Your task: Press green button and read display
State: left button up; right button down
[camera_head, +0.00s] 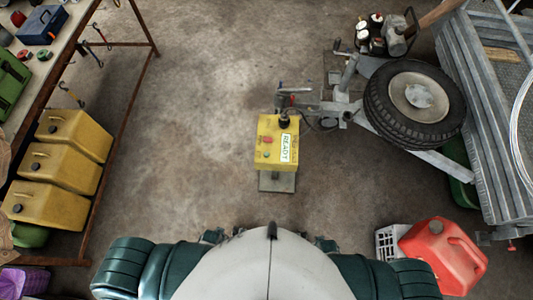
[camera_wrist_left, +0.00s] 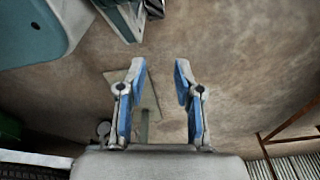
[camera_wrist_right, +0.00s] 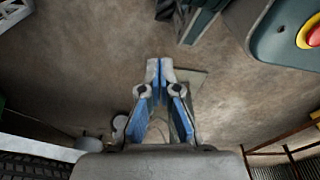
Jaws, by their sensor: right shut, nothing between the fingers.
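A yellow box (camera_head: 264,129) stands on a grey post and base plate (camera_head: 277,182) in the middle of the head view. On its top are a green button (camera_head: 266,154), a red button (camera_head: 267,140) and a white display (camera_head: 286,148) whose sideways text reads READY. My left gripper (camera_wrist_left: 160,68) is open and empty in the left wrist view. My right gripper (camera_wrist_right: 160,65) is shut and empty in the right wrist view. Neither gripper shows in the head view, and the box's top with its button shows in neither wrist view.
A trailer wheel (camera_head: 415,100) and hitch lie right of the box. A red fuel can (camera_head: 440,258) and white crate (camera_head: 390,243) are at lower right. A shelf with yellow canisters (camera_head: 60,165) is at left. The floor between shelf and box is clear.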

pick_arm(q)
jog(key=shift+s, duration=0.1)
jog(key=c, duration=0.4)
jog(key=shift+s+f, duration=0.15)
jog(key=shift+s, duration=0.5)
grip_shut()
jog(key=shift+w, duration=0.75)
